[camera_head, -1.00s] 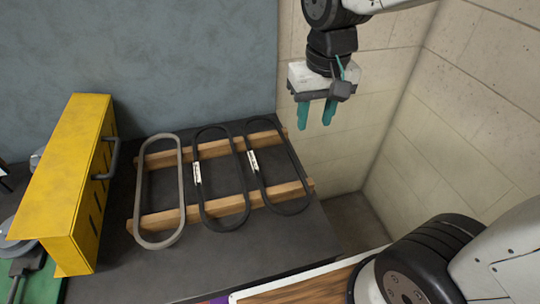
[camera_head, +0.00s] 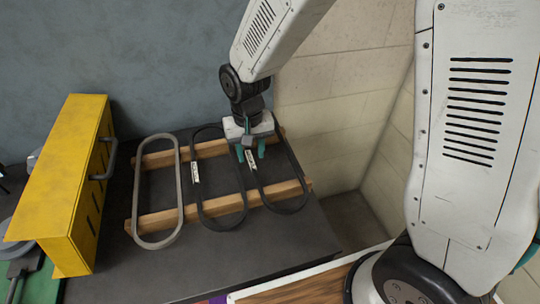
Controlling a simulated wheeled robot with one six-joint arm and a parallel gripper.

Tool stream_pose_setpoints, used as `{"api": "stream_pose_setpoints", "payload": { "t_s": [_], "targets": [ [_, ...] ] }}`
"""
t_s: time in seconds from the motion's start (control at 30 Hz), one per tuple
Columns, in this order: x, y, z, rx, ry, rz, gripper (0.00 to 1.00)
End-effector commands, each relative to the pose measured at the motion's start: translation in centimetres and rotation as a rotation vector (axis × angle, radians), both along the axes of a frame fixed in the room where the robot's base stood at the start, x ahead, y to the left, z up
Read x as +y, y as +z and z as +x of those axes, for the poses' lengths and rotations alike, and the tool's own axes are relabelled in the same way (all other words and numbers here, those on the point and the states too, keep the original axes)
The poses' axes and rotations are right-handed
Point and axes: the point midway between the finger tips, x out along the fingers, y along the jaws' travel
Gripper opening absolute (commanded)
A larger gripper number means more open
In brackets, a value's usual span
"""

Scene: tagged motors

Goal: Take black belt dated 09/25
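Two black belts with white tags lie across wooden bars: the middle belt (camera_head: 202,207) and the right belt (camera_head: 291,208). A grey belt (camera_head: 139,194) without a visible tag lies to their left. The middle belt's tag (camera_head: 195,173) and the right belt's tag (camera_head: 251,158) are too small to read. My gripper (camera_head: 251,153) points down over the upper left part of the right belt, near its tag. Its teal fingers stand apart. Whether they touch the belt cannot be told, and part of that belt is hidden behind the gripper.
The two wooden bars (camera_head: 153,222) rest on a dark table (camera_head: 222,262). A yellow box with a dark handle (camera_head: 55,190) stands at the left. A blue-grey wall is behind, and a pale block wall (camera_head: 340,100) is at the right.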

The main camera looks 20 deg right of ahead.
Motion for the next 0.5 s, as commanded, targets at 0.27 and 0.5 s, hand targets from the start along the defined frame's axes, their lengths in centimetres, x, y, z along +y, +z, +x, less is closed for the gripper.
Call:
{"api": "stream_pose_setpoints", "payload": {
  "t_s": [0.27, 0.5],
  "targets": [
    [0.0, -2.2, 0.0, -0.001, 0.001, 0.000, 0.37],
    [0.0, -2.1, 0.0, -0.001, 0.001, 0.000, 0.12]
  ]
}}
